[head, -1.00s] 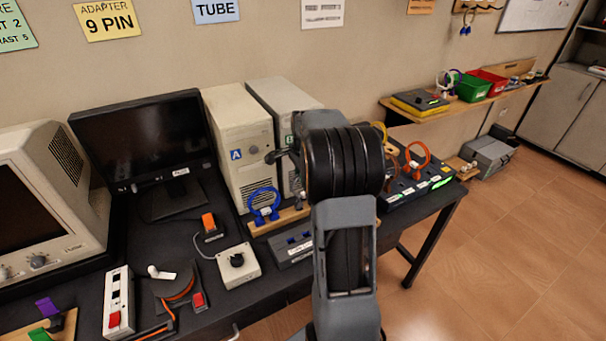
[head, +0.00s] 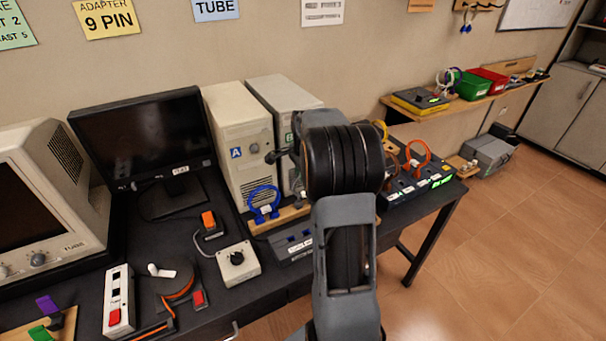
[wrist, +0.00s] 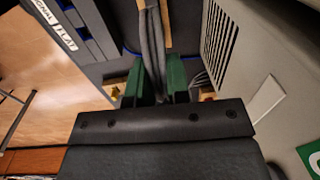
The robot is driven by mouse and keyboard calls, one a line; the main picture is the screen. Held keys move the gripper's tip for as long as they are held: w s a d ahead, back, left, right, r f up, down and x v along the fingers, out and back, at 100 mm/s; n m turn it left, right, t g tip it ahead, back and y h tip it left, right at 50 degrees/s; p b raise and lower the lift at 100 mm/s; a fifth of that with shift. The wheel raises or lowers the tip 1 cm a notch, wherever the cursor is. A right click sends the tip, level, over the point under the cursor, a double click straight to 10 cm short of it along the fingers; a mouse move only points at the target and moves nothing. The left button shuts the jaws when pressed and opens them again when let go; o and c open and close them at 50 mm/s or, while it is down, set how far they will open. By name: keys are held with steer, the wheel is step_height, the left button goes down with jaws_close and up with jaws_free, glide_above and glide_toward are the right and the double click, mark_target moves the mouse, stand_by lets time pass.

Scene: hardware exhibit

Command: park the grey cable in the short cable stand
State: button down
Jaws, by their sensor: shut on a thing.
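In the wrist view, my gripper (wrist: 155,82) has green fingers shut on the grey cable (wrist: 152,42). The cable runs as a thick grey bundle up the picture from between the fingers. Two pale wooden prongs (wrist: 166,14) show at the top, one on each side of the cable; they look like part of a stand, but its base is hidden. Whether the cable rests on them I cannot tell. In the head view, my arm hides the fingers and most of the cable. A wooden stand (head: 292,214) holding a blue cable loop (head: 263,203) is left of the arm.
Two beige computer towers (head: 240,140) stand behind, and a vented tower side (wrist: 245,50) is close right of the fingers. A dark switch box (head: 293,244) sits in front of the wooden stand. A dark panel with orange cable loops (head: 417,158) is right of the arm.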

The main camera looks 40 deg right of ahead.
steer(key=shift+c, duration=1.9)
jaws_free()
steer(key=shift+r, duration=0.1)
steer(key=shift+s+r+p, duration=0.15)
steer(key=shift+r+p, duration=1.35)
steer(key=shift+r, duration=0.35)
steer(key=shift+s+r+p, duration=0.1)
steer(key=shift+r+p, duration=1.35)
steer(key=shift+r, duration=0.4)
